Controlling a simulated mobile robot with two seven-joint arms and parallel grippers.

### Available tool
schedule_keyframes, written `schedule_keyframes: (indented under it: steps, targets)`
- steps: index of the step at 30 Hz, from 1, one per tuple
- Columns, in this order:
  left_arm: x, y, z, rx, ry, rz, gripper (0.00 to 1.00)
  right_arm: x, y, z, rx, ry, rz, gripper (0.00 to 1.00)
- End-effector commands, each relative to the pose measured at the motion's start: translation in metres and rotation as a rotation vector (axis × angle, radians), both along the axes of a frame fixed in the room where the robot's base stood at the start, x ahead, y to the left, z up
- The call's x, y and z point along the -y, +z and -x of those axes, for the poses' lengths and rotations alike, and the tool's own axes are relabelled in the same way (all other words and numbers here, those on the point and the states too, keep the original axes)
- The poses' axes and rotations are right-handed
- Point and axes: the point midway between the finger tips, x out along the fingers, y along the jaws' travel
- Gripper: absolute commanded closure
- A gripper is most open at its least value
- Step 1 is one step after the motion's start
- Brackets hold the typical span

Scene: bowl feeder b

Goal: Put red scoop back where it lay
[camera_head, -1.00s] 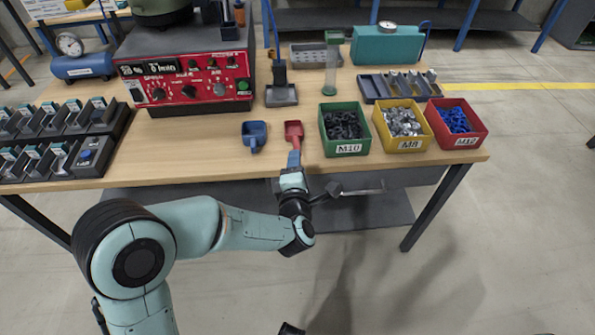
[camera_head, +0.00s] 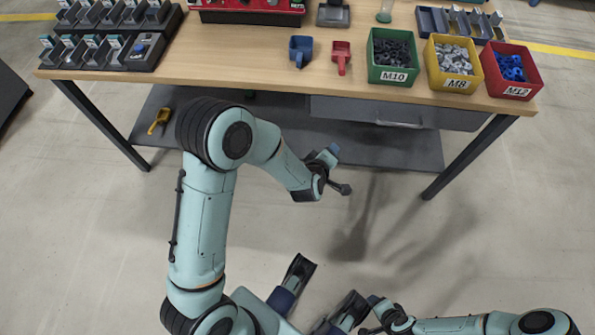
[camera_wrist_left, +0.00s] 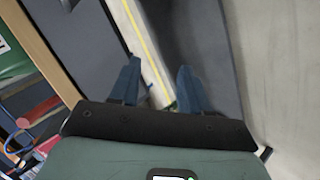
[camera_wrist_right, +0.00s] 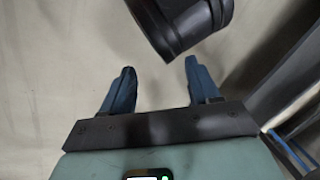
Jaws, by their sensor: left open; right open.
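The red scoop (camera_head: 341,51) lies on the wooden table near its front edge, handle toward the front. It is between the blue scoop (camera_head: 301,47) and the green M10 bin (camera_head: 391,76). My left gripper (camera_head: 332,152) is in front of the table edge, apart from the red scoop. In the left wrist view its fingers (camera_wrist_left: 157,82) are open with nothing between them. My right gripper (camera_wrist_right: 158,85) is open and empty over the floor. In the head view it is low, near the bottom edge.
A yellow M8 bin (camera_head: 452,81) and a red M12 bin (camera_head: 510,91) stand right of the green bin. A rack of dark holders (camera_head: 90,55) is at left. A yellow scoop-like item (camera_head: 159,120) lies on the lower shelf (camera_head: 400,150).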

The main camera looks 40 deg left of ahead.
Motion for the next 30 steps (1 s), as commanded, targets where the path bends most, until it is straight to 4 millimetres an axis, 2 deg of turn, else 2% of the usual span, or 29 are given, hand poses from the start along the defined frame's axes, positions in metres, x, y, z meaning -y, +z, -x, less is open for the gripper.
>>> schedule_keyframes:
  steps: [1,3,6,10,12,15,24,26,29,30]
  targets:
    - [0.002,-0.053,0.030,-0.149,-0.113,-0.063,0.54,0.000,0.000,0.000,0.000,0.000,0.000,0.39]
    - [0.010,-0.107,0.072,-0.314,-0.290,-0.127,0.54,0.000,0.000,0.000,0.000,0.000,0.000,0.39]
    - [0.023,-0.164,0.135,-0.496,-0.532,-0.164,0.54,0.000,0.000,0.000,0.000,0.000,0.000,0.39]
    - [0.041,-0.203,0.200,-0.630,-0.778,-0.160,0.54,0.000,0.000,0.000,-0.001,0.000,0.000,0.39]
    - [0.047,-0.212,0.222,-0.662,-0.864,-0.151,0.54,0.000,0.000,0.000,-0.001,0.000,0.000,0.39]
    - [0.053,-0.218,0.238,-0.682,-0.928,-0.144,0.54,0.000,0.000,0.000,-0.001,0.000,0.000,0.39]
    - [0.053,-0.217,0.239,-0.683,-0.938,-0.145,0.54,0.000,0.001,0.001,-0.001,0.000,0.000,0.39]
    - [0.054,-0.211,0.241,-0.686,-0.940,-0.142,0.54,-0.001,0.007,0.002,-0.004,0.001,-0.003,0.39]
    - [0.058,-0.189,0.249,-0.699,-0.953,-0.128,0.54,-0.004,0.029,0.011,-0.024,0.010,-0.012,0.39]
    - [0.060,-0.176,0.254,-0.708,-0.962,-0.119,0.54,-0.006,0.042,0.016,-0.036,0.016,-0.018,0.39]
